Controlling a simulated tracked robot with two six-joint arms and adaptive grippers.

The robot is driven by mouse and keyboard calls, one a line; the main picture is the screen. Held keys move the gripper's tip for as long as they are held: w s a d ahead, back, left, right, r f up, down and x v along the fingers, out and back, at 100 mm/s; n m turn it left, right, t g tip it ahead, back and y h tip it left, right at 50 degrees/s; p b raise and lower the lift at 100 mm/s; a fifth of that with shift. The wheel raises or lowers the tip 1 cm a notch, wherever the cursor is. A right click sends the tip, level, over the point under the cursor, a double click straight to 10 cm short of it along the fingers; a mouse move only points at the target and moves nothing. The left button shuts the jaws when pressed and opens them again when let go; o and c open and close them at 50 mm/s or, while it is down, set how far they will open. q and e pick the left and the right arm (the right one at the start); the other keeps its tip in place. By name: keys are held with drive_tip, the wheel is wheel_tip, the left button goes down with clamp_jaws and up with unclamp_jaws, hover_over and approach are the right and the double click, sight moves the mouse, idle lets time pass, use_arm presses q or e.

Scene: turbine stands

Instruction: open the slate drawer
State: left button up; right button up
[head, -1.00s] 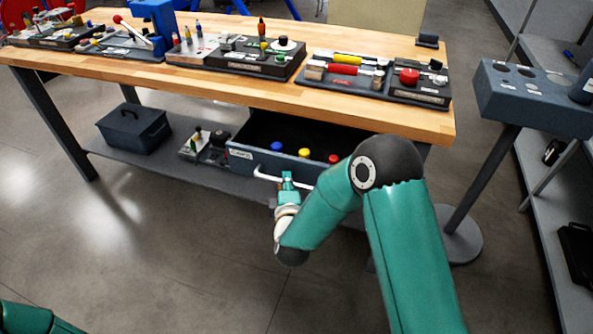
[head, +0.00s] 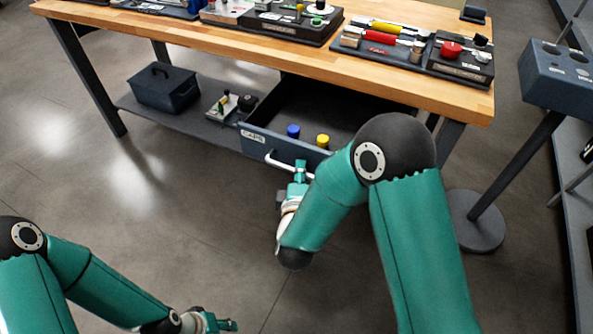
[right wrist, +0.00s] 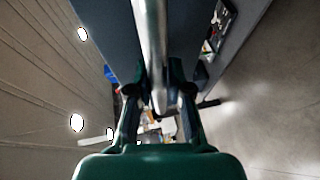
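The slate drawer (head: 330,158) under the wooden-topped workbench is pulled well out toward me, and its dark inside shows. Its front has a small white label and a pale bar handle (head: 275,161); my right forearm hides the right part of the front. My right gripper (head: 300,168) is at the handle. In the right wrist view, the gripper's fingers (right wrist: 158,95) are closed around the handle bar (right wrist: 150,40). My left gripper (head: 228,325) is low at the bottom edge, away from the drawer, too small to tell open or shut.
A blue knob (head: 293,131) and a yellow one (head: 322,141) are in the drawer. A lidded toolbox (head: 165,92) stands on the lower shelf. A round-based stand (head: 475,228) is at right. Tool trays (head: 385,45) lie on the benchtop. Floor in front is clear.

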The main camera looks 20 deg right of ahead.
drive_tip(key=o, duration=0.3)
drive_tip(key=shift+f, duration=0.15)
drive_tip(key=shift+o, duration=0.2)
drive_tip(key=v, duration=0.7)
drive_tip(key=shift+s, duration=0.2)
